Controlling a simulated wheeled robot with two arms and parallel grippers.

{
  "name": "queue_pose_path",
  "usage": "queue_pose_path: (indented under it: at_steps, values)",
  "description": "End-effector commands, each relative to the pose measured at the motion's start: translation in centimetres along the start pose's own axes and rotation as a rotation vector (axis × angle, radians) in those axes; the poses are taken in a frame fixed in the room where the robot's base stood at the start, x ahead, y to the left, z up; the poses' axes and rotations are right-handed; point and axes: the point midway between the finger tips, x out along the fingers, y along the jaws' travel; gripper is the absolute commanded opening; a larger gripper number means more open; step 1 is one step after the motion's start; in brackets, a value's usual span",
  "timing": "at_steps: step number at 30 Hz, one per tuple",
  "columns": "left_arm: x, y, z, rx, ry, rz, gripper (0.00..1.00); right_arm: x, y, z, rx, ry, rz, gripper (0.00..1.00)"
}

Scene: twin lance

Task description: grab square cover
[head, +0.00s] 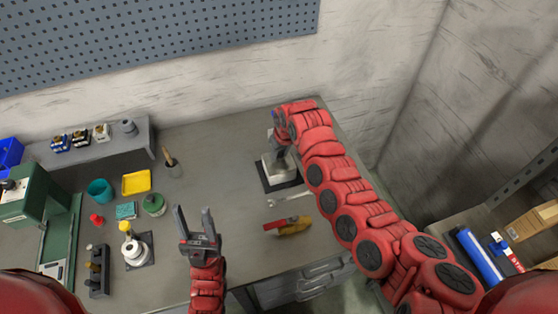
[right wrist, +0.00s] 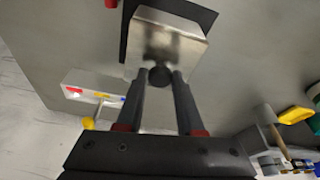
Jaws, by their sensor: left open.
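The square cover, a shiny metal block with a round black knob, sits on a dark square base in the right wrist view (right wrist: 168,35). In the head view the cover (head: 279,168) is at the back right of the bench, partly hidden by my right arm. My right gripper (right wrist: 160,82) has a finger on each side of the knob. The fingertips are close to it, but whether they touch it cannot be told. My left gripper (head: 194,212) is open and empty, pointing up over the front middle of the bench.
A wrench (head: 288,197) and a yellow-red tool (head: 288,227) lie in front of the cover. A white round part on a dark plate (head: 136,252), a yellow tray (head: 136,182) and a teal cup (head: 99,191) stand at left. The middle of the bench is clear.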

Motion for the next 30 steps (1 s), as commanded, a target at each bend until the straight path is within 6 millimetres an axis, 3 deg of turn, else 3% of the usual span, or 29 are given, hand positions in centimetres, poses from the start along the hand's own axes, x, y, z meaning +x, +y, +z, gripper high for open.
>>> queue_pose_path:
  at_steps: [1,4,30]
  values:
    - [-0.01,0.0,0.0,0.0,0.0,0.0,0.5,0.01,0.01,0.0,0.0,0.0,0.0,0.16]
    - [-0.01,0.0,0.0,0.0,0.0,0.0,0.5,0.02,0.01,0.01,0.0,0.0,0.0,0.0]
    - [-0.01,0.0,0.0,0.0,0.0,0.0,0.5,0.04,0.0,0.04,0.0,-0.001,0.0,0.0]
